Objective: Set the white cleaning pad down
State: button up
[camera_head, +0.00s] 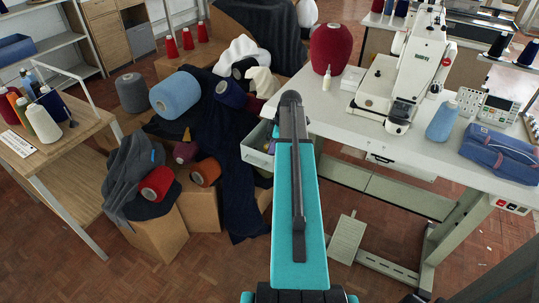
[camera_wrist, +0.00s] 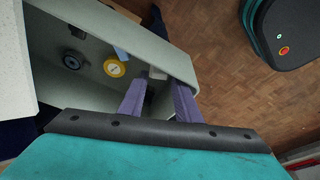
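In the wrist view, my gripper (camera_wrist: 158,90) reaches into a pale grey bin, its two purple fingers apart with a dark gap between them. A small whitish block, which looks like the white cleaning pad (camera_wrist: 158,72), shows just past the fingertips, in line with the gap. It appears to lie in the bin (camera_wrist: 182,62), near its wall; I cannot tell whether a fingertip touches it. In the head view, my arm hides the gripper and the pad, and the bin (camera_head: 258,147) shows beside the table edge.
The bin also holds a yellow roll (camera_wrist: 115,68), a dark round piece (camera_wrist: 72,62) and a blue piece (camera_wrist: 121,53). The white sewing table (camera_head: 330,112) is right of the bin. Boxes with yarn cones and dark cloth (camera_head: 232,215) crowd the left.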

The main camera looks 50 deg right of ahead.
jog(key=v, duration=0.9)
jog(key=shift+r+b, duration=0.35)
jog(key=shift+d, duration=0.1)
dwell(0.3)
jog(key=shift+s, duration=0.15)
